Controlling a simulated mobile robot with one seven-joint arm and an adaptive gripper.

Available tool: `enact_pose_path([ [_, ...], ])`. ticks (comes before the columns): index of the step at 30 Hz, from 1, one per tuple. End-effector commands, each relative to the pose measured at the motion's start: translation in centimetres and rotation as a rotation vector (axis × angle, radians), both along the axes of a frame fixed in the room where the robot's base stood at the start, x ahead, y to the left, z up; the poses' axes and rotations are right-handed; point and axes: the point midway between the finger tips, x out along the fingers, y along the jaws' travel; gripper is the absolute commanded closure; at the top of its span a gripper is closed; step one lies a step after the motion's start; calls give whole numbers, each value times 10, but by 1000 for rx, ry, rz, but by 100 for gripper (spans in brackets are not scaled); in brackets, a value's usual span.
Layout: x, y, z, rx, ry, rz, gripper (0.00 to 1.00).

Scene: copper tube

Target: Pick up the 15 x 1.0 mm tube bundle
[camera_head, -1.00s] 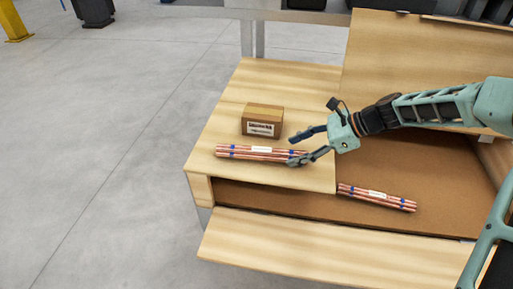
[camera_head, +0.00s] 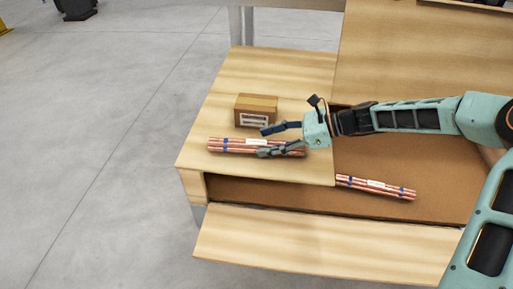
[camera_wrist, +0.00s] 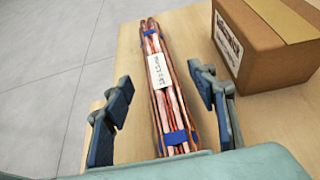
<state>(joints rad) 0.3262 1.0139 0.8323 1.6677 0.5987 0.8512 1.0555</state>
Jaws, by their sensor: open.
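One copper tube bundle (camera_head: 232,145) with blue bands and a white label lies on the wooden ledge. In the wrist view this bundle (camera_wrist: 152,45) runs lengthwise between my two fingers, and its label is too blurred to read surely. My gripper (camera_head: 264,142) is open over the right part of this bundle, with a finger on either side and a gap to each. Its fingers also show in the wrist view (camera_wrist: 160,80). A second, similar copper bundle (camera_head: 360,184) lies lower in the brown-floored recess, to the right; its label is not readable.
A cardboard box (camera_head: 256,110) stands on the ledge just behind the bundle, close to my far finger; it also shows in the wrist view (camera_wrist: 265,45). A wooden front flap (camera_head: 320,245) lies below the recess. The ledge's left side is clear.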

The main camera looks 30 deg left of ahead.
Motion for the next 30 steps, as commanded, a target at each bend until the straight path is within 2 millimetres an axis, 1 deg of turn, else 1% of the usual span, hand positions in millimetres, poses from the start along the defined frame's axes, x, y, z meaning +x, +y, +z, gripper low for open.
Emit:
enact_pose_path([
  [1,-4,8,-6,2,1,3,47],
  [3,-8,17,-10,0,2,2,47],
  [6,-11,27,-14,1,2,1,47],
  [9,-11,31,-15,1,0,0,47],
  [15,-11,32,-15,0,0,0,47],
  [17,-11,32,-15,0,0,0,53],
  [27,-11,31,-15,0,1,0,90],
  [30,-11,31,-15,0,1,0,100],
])
